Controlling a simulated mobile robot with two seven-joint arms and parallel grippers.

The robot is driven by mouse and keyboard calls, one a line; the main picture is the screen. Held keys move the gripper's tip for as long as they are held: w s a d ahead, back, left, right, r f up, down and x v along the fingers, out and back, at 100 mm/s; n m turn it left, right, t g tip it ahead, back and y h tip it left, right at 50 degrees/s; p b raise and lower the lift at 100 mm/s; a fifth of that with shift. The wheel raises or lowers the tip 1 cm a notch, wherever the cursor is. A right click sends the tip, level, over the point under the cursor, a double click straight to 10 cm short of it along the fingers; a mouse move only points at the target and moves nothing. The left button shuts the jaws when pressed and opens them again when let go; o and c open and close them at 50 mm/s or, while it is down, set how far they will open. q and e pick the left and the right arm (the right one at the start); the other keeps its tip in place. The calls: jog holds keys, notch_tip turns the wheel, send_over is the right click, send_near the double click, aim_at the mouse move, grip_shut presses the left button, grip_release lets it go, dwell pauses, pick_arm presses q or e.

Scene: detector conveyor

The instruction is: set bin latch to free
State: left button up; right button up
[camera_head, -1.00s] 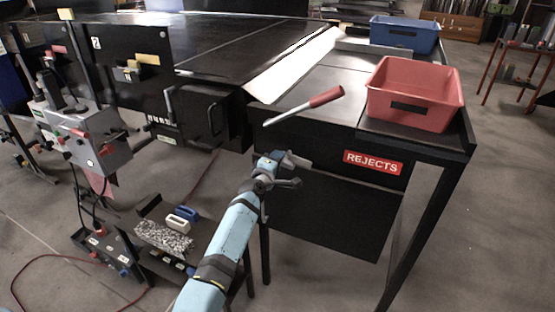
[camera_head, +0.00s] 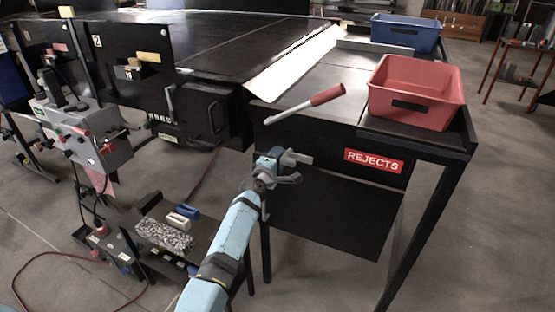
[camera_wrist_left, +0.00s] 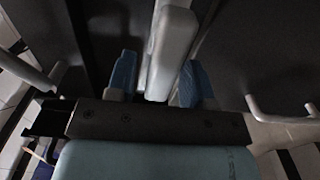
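A pale grey latch bar (camera_head: 299,158) sticks out from the dark front panel of the rejects stand, left of the red REJECTS label (camera_head: 374,161). My left gripper (camera_head: 272,160) is at this bar, below the red-handled lever. In the left wrist view the pale bar (camera_wrist_left: 172,50) runs between the two blue fingertips (camera_wrist_left: 158,80). A narrow gap seems to show on its left side, so the fingers look open around it. The bar's mounting is hidden by the gripper. My right gripper is in neither view.
A lever with a red grip (camera_head: 327,95) slopes above my gripper. A red bin (camera_head: 416,90) and a blue bin (camera_head: 405,33) stand on the black stand. A grey control box (camera_head: 85,135) and a low parts table (camera_head: 165,235) are on the left.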

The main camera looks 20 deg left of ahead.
pick_arm(q)
jog(key=shift+s+p, duration=0.4)
jog(key=shift+s, duration=0.1)
jog(key=s+p, duration=0.4)
jog(key=s, duration=0.8)
jog(key=shift+s+a, duration=0.25)
jog(key=shift+s, duration=0.15)
jog(key=s+d+f+m+g+h+p, duration=0.1)
jog(key=s+d+f+m+g+p, duration=0.1)
jog(key=s+m, duration=0.5)
jog(key=s+d+f+m+g+p, duration=0.2)
jog(key=s+d+m, duration=0.3)
jog(key=s, duration=0.9)
jog(key=s+d+f+m+g+h+p, duration=0.1)
jog(key=s+d+f+m+g+p, duration=0.1)
jog(key=s+m, duration=0.6)
jog(key=s+d+f+g, duration=0.1)
jog(key=s+f, duration=0.1)
jog(key=s, duration=0.1)
jog(key=shift+s+d+m+h+p, duration=0.2)
jog(key=shift+d+m+h+p, duration=0.1)
jog(key=shift+m, duration=0.1)
